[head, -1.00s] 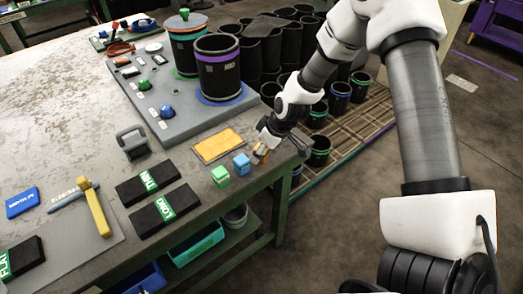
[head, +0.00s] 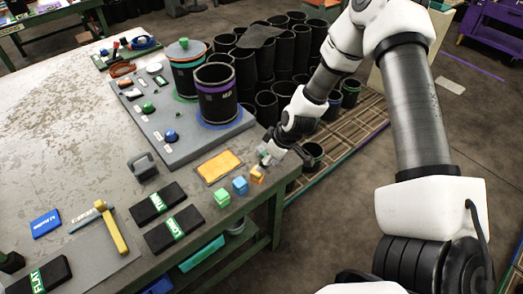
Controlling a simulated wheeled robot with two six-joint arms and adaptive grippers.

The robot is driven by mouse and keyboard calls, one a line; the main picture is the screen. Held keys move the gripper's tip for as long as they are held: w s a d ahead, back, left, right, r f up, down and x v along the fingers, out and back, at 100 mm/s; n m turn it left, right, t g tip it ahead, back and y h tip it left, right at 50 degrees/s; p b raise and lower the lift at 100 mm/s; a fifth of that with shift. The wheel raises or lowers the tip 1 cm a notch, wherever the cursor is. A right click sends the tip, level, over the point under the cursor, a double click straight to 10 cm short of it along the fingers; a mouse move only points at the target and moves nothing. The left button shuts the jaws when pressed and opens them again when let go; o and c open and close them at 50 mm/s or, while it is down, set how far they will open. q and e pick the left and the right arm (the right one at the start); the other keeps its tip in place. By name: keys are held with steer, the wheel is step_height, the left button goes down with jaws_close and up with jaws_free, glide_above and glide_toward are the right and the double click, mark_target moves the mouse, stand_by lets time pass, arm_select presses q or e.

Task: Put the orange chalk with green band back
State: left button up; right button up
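The orange chalk (head: 257,174) stands near the table's right edge, in line with a blue block (head: 240,185) and a green block (head: 222,196). Its green band cannot be made out clearly at this size. My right gripper (head: 266,159) is just above and behind the orange chalk, with its fingers seeming parted and a small gap to the chalk. The fingers are small in the picture. My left gripper is not in view.
An orange-yellow pad (head: 219,167) lies left of the blocks. A grey board (head: 190,145) carries black sleeves (head: 216,97) and small knobs. Black boxes (head: 174,229), a yellow-handled hammer (head: 111,227) and a grey holder (head: 143,167) are on the table. Many sleeves stand behind.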

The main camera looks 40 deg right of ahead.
steer(key=s+a+f+m+g+h+p, duration=0.1)
steer(key=s+a+f+m, duration=0.15)
steer(key=s, duration=0.65)
steer(key=s+a+f+m+g, duration=0.1)
steer(key=s+a+f+g, duration=0.2)
steer(key=s, duration=0.5)
steer(key=s+a+f+m+h+p, duration=0.1)
steer(key=s+a+f+m, duration=0.1)
steer(key=s+a, duration=0.5)
arm_select(q)
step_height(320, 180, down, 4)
steer(key=b, duration=0.7)
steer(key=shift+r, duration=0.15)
arm_select(e)
step_height(320, 180, down, 8)
steer(key=s+d, duration=0.1)
steer(key=d, duration=0.1)
steer(key=shift+d+r, duration=0.15)
steer(key=shift+r, duration=0.1)
steer(key=shift+s, duration=0.15)
